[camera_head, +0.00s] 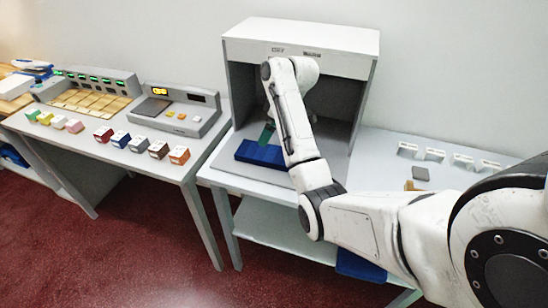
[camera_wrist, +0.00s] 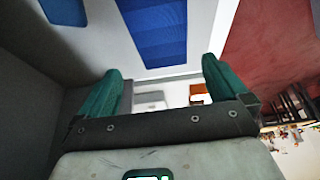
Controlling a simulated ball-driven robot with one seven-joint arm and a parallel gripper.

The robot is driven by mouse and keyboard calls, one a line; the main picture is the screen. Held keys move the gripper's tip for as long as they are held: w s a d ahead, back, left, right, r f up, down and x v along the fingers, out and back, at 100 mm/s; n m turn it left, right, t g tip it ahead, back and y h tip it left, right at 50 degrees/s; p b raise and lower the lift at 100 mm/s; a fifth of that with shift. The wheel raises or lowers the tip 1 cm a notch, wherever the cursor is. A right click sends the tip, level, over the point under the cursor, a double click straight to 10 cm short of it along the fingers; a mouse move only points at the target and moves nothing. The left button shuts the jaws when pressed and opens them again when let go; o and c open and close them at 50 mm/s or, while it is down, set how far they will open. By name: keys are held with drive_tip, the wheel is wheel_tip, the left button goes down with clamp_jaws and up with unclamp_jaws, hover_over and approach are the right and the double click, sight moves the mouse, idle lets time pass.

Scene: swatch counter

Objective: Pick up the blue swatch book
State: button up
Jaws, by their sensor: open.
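The blue swatch book (camera_head: 262,153) lies flat on the floor of the open grey booth, toward its front. It also shows in the wrist view (camera_wrist: 153,32), at the top middle, beyond my fingertips; its upper end is cut off by the frame. My gripper (camera_wrist: 160,78) is open and empty, with its two teal fingers apart and the book outside them. In the head view one teal finger (camera_head: 266,134) shows just above the book's back edge; my arm hides the rest of the gripper and the book's right end.
The booth (camera_head: 231,98) has side walls and a roof around my forearm. Left are coloured cubes (camera_head: 120,139) and a control box (camera_head: 180,110); right are white holders (camera_head: 408,150).

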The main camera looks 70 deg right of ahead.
sight(257, 150)
drive_tip(key=p+x, duration=0.1)
drive_tip(key=x, duration=0.9)
drive_tip(key=shift+w+a, duration=0.1)
drive_tip(key=shift+a, duration=0.05)
drive_tip(key=shift+c, duration=0.5)
drive_tip(key=c, duration=0.9)
drive_tip(key=shift+r, duration=0.1)
